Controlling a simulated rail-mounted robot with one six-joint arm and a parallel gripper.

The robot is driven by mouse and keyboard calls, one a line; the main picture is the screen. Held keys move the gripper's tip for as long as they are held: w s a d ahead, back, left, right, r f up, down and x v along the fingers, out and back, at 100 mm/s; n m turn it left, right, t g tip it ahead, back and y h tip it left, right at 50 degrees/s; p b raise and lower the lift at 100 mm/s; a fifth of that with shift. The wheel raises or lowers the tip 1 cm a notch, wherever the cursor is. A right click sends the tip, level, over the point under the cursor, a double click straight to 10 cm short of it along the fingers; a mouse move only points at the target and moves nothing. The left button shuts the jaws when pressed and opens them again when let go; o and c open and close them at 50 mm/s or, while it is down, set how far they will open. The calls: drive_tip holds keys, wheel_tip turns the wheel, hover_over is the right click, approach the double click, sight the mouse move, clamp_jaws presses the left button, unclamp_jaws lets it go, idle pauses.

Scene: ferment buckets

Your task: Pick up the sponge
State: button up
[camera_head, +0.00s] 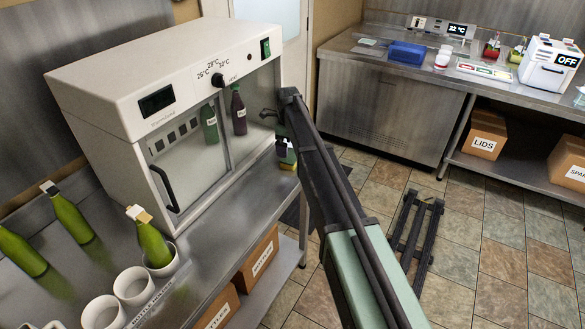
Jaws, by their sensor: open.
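A small yellow block with a dark upper layer, which looks like the sponge (288,166), lies at the far right end of the steel bench, beside the white incubator. It is small in view and partly crowded by a dark green and purple item just behind it. My arm reaches in from the lower right, and my gripper (269,113) is up by the incubator's right front edge, above and a little left of the sponge. The gripper is small and dark here; its jaws are open and nothing shows between them.
The white incubator (165,75) holds bottles behind glass. Green bottles (72,216) and white cups (133,287) stand on the bench (208,248) at left. A second steel counter (395,95) stands at the back right. A dark rack (415,235) lies on the floor.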

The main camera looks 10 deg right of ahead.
sight(290, 155)
drive_tip(key=f+b, duration=0.1)
drive_tip(key=f, duration=0.1)
drive_tip(key=f+b, duration=0.4)
drive_tip(key=shift+d+f, duration=0.1)
drive_tip(key=shift+d, duration=0.15)
drive_tip(key=shift+s+r, duration=0.1)
drive_tip(key=shift+r, duration=0.15)
drive_tip(key=c, duration=0.5)
